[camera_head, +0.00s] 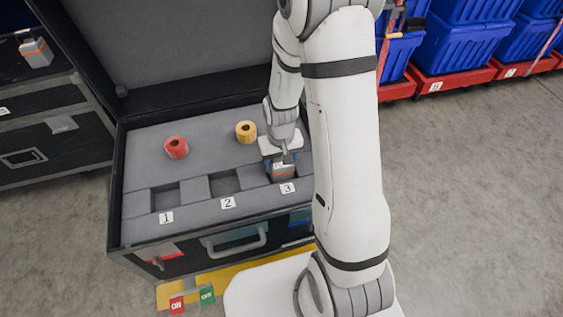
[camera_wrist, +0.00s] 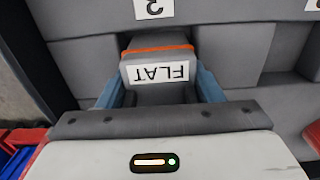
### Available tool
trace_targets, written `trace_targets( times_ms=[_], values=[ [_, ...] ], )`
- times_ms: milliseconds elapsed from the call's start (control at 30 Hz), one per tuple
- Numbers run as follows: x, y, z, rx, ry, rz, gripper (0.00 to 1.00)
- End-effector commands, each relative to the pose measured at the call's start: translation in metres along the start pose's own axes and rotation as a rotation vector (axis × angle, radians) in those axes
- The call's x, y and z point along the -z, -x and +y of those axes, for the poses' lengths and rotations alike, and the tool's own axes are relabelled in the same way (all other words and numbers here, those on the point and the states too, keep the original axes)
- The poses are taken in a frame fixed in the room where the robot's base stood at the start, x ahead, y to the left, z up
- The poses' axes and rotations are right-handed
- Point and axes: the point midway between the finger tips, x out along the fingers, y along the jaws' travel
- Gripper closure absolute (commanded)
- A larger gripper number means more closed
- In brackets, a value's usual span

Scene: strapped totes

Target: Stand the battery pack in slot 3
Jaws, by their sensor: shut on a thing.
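My gripper (camera_head: 281,153) points down over slot 3 of the grey foam case. Its two blue fingers, seen in the wrist view (camera_wrist: 160,86), are shut on the battery pack (camera_head: 284,169). The pack is grey with an orange band and a white label reading FLAT, also seen in the wrist view (camera_wrist: 158,73). It looks upright and at slot 3, just behind the "3" tag (camera_head: 288,187). Its lower end is hidden, so I cannot tell how deep it sits. Slot 1 (camera_head: 165,195) and slot 2 (camera_head: 224,183) are empty.
Red (camera_head: 176,148) and yellow (camera_head: 246,132) rolls stand on the foam behind the slots. The case lid (camera_head: 170,45) is raised at the back. Another grey-and-orange pack (camera_head: 37,53) is at the far left. Blue totes (camera_head: 455,45) stand on red bases at the upper right.

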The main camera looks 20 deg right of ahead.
Motion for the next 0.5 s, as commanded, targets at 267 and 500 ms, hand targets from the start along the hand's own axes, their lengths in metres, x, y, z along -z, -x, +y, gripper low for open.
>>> trace_targets(
  times_ms=[267, 500],
  values=[
    [0.0002, -0.0029, 0.0002, 0.0, -0.001, 0.0, 0.39],
    [0.0001, -0.002, 0.0004, 0.0, -0.001, 0.0, 0.2]
  ],
)
